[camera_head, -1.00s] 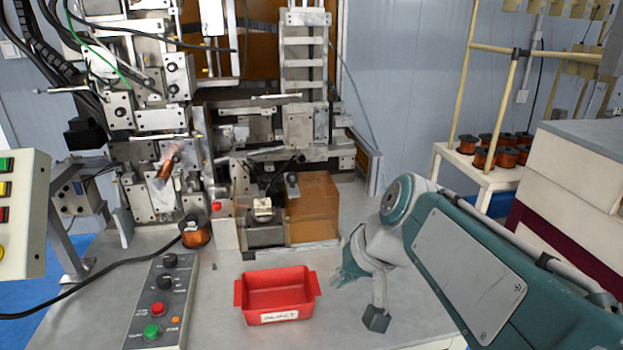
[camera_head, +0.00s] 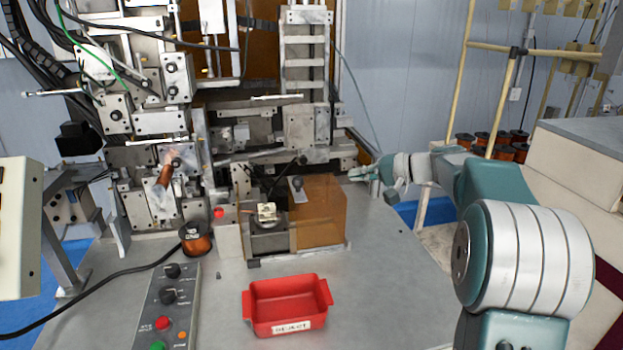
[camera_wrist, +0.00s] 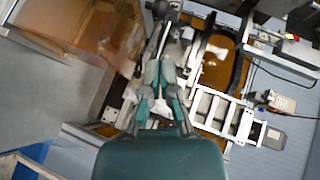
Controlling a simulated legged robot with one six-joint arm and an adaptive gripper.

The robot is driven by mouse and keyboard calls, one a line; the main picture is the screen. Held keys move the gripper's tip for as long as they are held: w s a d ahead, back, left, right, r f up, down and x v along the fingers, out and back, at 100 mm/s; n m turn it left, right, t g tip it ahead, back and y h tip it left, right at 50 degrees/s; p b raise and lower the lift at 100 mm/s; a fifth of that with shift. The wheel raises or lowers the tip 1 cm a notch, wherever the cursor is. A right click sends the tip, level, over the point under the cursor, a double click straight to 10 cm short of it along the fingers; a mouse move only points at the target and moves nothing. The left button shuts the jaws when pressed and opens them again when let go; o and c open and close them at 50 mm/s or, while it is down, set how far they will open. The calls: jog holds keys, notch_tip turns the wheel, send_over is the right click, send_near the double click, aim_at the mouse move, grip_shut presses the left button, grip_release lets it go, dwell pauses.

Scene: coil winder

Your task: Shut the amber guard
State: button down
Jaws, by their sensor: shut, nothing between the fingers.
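The amber guard (camera_head: 318,212) is a see-through amber box on the machine table, to the right of a small metal fixture (camera_head: 268,235) holding a pale block. The fixture is on the guard's left and its front is uncovered. The guard also shows at the upper left of the wrist view (camera_wrist: 85,28). My gripper (camera_head: 358,175) is beyond the guard's right rear corner, near the machine's right side, and points left. It appears apart from the guard. In the wrist view its fingers (camera_wrist: 160,68) are together and hold nothing.
A red bin (camera_head: 288,306) stands in front of the guard. A control box (camera_head: 167,305) and a copper spool (camera_head: 196,238) are to the left. Machine frames and rods (camera_head: 306,120) stand behind. The table right of the guard is clear.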

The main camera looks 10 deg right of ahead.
jog(key=w+d+t, duration=0.1)
jog(key=w+d, duration=0.1)
jog(key=d, duration=0.1)
send_over(313, 193)
jog(key=d, duration=0.4)
jog(key=shift+w+a+f+y, duration=0.1)
jog(key=shift+w+f+y, duration=0.1)
jog(key=shift+f, duration=0.4)
jog(key=shift+w+f+y, duration=0.1)
jog(key=shift+f+y, duration=0.1)
jog(key=shift+f, duration=0.4)
jog(key=shift+s+a+f, duration=0.1)
jog(key=shift+a+f, duration=0.1)
jog(key=shift+a, duration=0.35)
jog(key=shift+a+f, duration=0.2)
jog(key=shift+a, duration=0.35)
jog(key=shift+s+a+f, duration=0.1)
jog(key=shift+a+f, duration=0.2)
jog(key=shift+a, duration=0.45)
jog(key=a, duration=1.3)
jog(key=shift+a, duration=0.15)
jog(key=shift+s, duration=0.1)
